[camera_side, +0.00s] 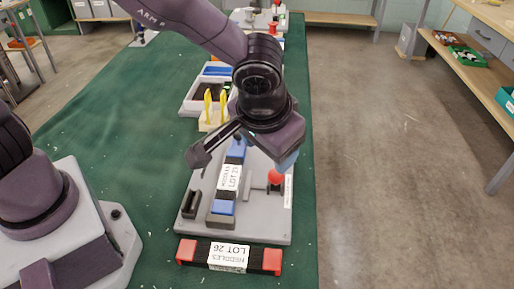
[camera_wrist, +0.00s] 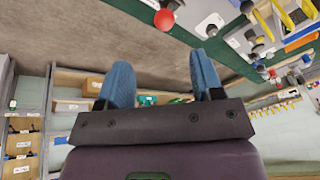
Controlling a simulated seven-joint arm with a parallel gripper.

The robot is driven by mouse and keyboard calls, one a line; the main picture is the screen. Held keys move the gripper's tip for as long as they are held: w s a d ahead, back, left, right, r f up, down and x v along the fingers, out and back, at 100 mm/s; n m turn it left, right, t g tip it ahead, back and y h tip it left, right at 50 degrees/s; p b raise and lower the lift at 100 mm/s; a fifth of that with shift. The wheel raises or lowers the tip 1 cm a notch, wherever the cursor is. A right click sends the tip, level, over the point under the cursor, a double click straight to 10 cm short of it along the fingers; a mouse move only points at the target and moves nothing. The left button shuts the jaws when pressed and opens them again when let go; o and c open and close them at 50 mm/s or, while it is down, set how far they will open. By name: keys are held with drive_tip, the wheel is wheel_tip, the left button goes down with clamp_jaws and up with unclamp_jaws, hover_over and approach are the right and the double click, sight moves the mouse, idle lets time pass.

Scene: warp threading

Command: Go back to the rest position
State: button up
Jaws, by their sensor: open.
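My gripper (camera_wrist: 161,85) is open, its two blue fingers apart with nothing between them in the wrist view. In the side view my gripper sits above the grey fixture plate (camera_side: 261,225), and its fingers are mostly hidden behind the wrist; one blue fingertip shows at its right. The plate carries a block with blue ends (camera_side: 223,208) and a white lot label. A red ball knob (camera_side: 275,176) stands on the plate just below my gripper, apart from it as far as I can tell.
Behind my gripper are a cream block with yellow-handled tools (camera_side: 210,122) and a grey tray (camera_side: 187,108). The green table (camera_side: 110,110) is clear at left; its right edge is close to the plate.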

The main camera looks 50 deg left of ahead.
drive_tip(key=s+a+r+t+h, duration=0.1)
drive_tip(key=s+a+r, duration=0.5)
drive_tip(key=s+a, duration=0.1)
drive_tip(key=s+a+r+m+t+h, duration=0.1)
drive_tip(key=s+a+r, duration=0.6)
drive_tip(key=a, duration=0.3)
drive_tip(key=shift+a+r, duration=0.15)
drive_tip(key=shift+a, duration=0.15)
drive_tip(key=shift+o, duration=0.2)
idle(0.7)
